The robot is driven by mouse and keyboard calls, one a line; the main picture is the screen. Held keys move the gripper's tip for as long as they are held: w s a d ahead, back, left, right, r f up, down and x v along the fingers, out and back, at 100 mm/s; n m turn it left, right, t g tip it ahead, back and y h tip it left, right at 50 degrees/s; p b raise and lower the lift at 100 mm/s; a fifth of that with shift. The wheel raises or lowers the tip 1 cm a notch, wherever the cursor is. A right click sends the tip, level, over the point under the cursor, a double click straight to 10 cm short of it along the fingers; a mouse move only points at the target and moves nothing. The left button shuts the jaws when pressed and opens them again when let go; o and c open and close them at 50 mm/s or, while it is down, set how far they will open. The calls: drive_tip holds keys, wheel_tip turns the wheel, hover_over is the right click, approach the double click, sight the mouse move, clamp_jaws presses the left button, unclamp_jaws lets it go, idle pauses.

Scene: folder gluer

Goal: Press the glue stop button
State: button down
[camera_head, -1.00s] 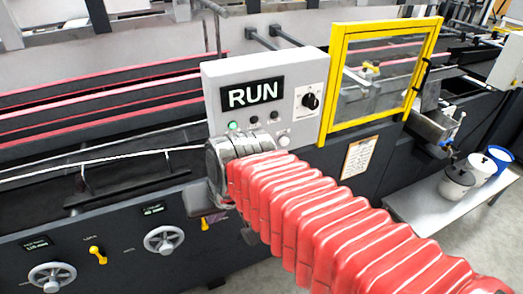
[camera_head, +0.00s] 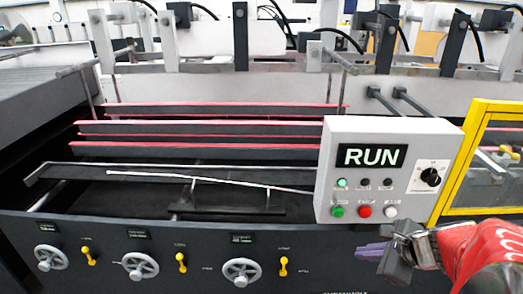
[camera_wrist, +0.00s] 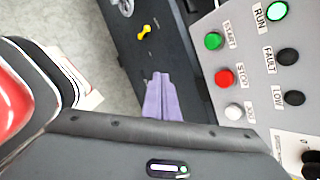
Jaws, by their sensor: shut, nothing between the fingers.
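The grey control panel (camera_head: 330,195) shows a RUN display (camera_head: 371,156). Its lower row holds a green start button (camera_head: 338,211), a red stop button (camera_head: 364,211) and a white button (camera_head: 390,212). In the wrist view the red stop button (camera_wrist: 225,78) sits between the green button (camera_wrist: 213,41) and the white button (camera_wrist: 234,111). My gripper (camera_head: 358,252) is below the panel's lower edge in the head view, its purple fingers shut and empty. In the wrist view my gripper (camera_wrist: 158,76) is to the left of the stop button, apart from it.
A rotary knob (camera_head: 431,177) is on the panel's right side. A yellow-framed guard (camera_head: 462,155) stands right of the panel. Below are handwheels (camera_head: 241,271) and yellow levers (camera_head: 283,266) on the dark machine front. Red-edged rails (camera_head: 200,127) run along the left.

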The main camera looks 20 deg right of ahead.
sight(365, 213)
drive_tip(key=d+m, duration=0.1)
drive_tip(key=m, duration=0.1)
drive_tip(key=d+m+t, duration=0.1)
drive_tip(key=d, duration=0.1)
drive_tip(key=d+m+h, duration=0.1)
drive_tip(key=d+m, duration=0.1)
drive_tip(key=shift+s+r+m, duration=0.3)
drive_tip(key=shift+s, duration=0.05)
drive_tip(key=shift+w, duration=0.15)
drive_tip(key=w+d, duration=0.2)
drive_tip(key=w, duration=0.6)
drive_tip(key=shift+d, duration=0.2)
drive_tip(key=shift+w, duration=0.1)
idle(1.5)
drive_tip(key=shift+w, duration=0.2)
drive_tip(key=shift+w+d, duration=0.1)
drive_tip(key=shift+w, duration=0.05)
